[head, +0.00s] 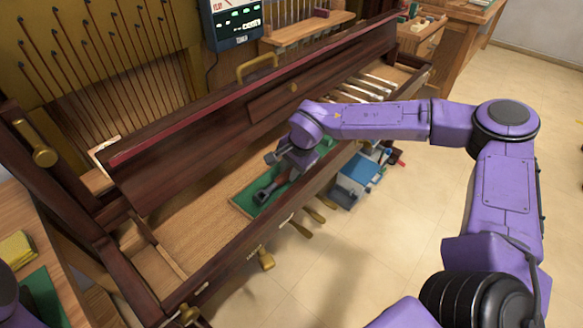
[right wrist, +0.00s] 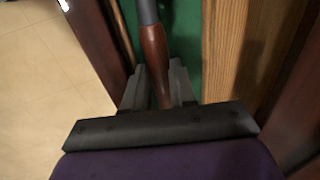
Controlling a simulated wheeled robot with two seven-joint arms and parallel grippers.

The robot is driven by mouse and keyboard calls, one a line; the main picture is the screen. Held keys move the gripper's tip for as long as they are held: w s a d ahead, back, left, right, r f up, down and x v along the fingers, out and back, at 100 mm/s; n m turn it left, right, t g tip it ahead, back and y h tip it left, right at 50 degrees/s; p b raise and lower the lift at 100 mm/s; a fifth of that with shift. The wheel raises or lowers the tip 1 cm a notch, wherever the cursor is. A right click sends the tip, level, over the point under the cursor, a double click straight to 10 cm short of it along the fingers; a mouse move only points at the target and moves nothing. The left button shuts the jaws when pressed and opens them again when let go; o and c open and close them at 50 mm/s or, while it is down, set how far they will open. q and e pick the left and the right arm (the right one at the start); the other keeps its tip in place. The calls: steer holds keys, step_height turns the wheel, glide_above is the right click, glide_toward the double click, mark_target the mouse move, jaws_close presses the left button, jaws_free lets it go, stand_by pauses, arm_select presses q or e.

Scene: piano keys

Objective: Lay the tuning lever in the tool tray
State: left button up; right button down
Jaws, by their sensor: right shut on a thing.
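The tuning lever has a red-brown wooden handle (right wrist: 153,50) and a grey shaft (right wrist: 147,10). Its dark head end (head: 263,195) shows in the head view over the tool tray. The tool tray (head: 238,203) is green-lined with a thin wooden rim and sits in the piano's open key bed. Its green lining also shows in the right wrist view (right wrist: 187,45) behind the lever. My right gripper (head: 283,167) is shut on the lever's handle, low over the tray. I cannot tell whether the lever touches the tray floor. My left gripper is not in view.
The piano's dark front rail (head: 228,252) runs along the near side, and the fallboard (head: 200,145) rises behind the tray. Several pale keys (head: 365,88) lie farther right. A blue-topped cart (head: 360,172) stands beyond the rail. The wooden key bed (head: 190,222) left of the tray is bare.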

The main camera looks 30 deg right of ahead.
steer(key=shift+f, duration=0.35)
steer(key=c, duration=0.9)
jaws_free()
steer(key=shift+o, duration=0.3)
steer(key=shift+f, duration=0.1)
steer(key=p+v, duration=0.2)
steer(key=p, duration=0.1)
steer(key=p+v, duration=0.5)
steer(key=p, duration=0.1)
steer(key=shift+s+d+r, duration=0.1)
steer(key=shift+s+r, duration=0.2)
steer(key=shift+s, duration=0.25)
steer(key=shift+f, duration=0.1)
